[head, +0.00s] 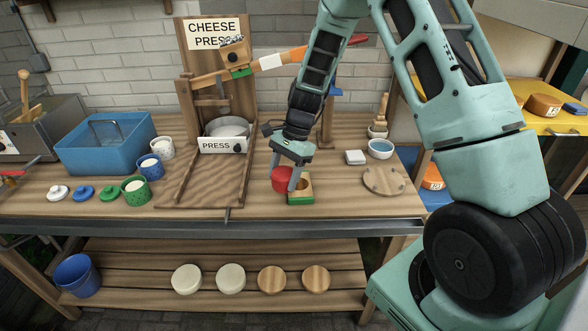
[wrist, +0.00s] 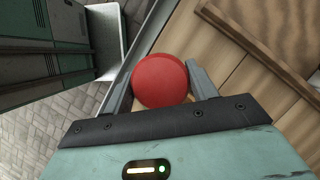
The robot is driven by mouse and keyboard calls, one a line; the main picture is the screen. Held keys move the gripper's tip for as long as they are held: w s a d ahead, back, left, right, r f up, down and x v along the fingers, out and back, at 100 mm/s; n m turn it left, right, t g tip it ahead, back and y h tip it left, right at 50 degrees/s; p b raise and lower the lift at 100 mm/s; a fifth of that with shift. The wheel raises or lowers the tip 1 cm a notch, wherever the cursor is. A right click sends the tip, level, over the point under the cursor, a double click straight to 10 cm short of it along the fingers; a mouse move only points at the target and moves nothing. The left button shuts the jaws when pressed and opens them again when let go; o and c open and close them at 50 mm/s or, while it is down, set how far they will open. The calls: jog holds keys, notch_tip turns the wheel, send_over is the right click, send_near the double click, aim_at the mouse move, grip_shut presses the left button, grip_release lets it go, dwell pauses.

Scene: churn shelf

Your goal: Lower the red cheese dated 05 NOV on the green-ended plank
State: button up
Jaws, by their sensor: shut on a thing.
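My gripper (head: 285,170) is shut on a round red cheese (head: 281,181), held over the front part of the wooden workbench. In the wrist view the red cheese (wrist: 160,80) sits between the two fingers, its plain face toward the camera. No date label can be read on it. A small wooden block with a round hollow and a green front (head: 301,198) is just right of the cheese; I cannot tell whether they touch. I cannot make out a green-ended plank. At the right, planks with yellow (head: 540,123) and blue (head: 436,197) ends show, with orange cheeses on them.
The cheese press (head: 212,70) stands behind and left. A blue basin (head: 100,145) and several small pots are at the left. A round wooden board (head: 384,181) and a blue-white bowl (head: 380,149) are at the right. Pale and tan rounds lie on the lower shelf (head: 130,260).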

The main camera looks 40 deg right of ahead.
aim_at(299, 184)
jog(key=d+m+t, duration=0.1)
jog(key=m, duration=0.2)
jog(key=w+d+f+m+t+b, duration=0.1)
jog(key=m, duration=0.3)
jog(key=w+m+t+h+b, duration=0.1)
jog(key=m+t, duration=0.1)
jog(key=m, duration=0.1)
jog(key=shift+d+f+m, duration=0.35)
jog(key=shift+d+m, duration=0.05)
jog(key=d+m+h, duration=0.1)
jog(key=m, duration=0.1)
jog(key=m+b, duration=0.1)
jog(key=m, duration=0.1)
jog(key=d+m+t+h, duration=0.1)
jog(key=m, duration=0.1)
jog(key=shift+w+d+f+m+h, duration=0.15)
jog(key=shift+w+d+m+h, duration=0.15)
jog(key=shift+w+d, duration=0.1)
jog(key=d+m+h, duration=0.1)
jog(key=m, duration=0.2)
jog(key=shift+d+b, duration=0.2)
jog(key=shift+b, duration=0.2)
jog(key=shift+d+f, duration=0.1)
jog(key=shift+f, duration=0.05)
jog(key=shift+f+b, duration=0.75)
jog(key=shift+b, duration=0.15)
jog(key=shift+f+b, duration=0.45)
jog(key=shift+f, duration=0.1)
jog(key=o, duration=1.2)
jog(key=shift+c, duration=0.2)
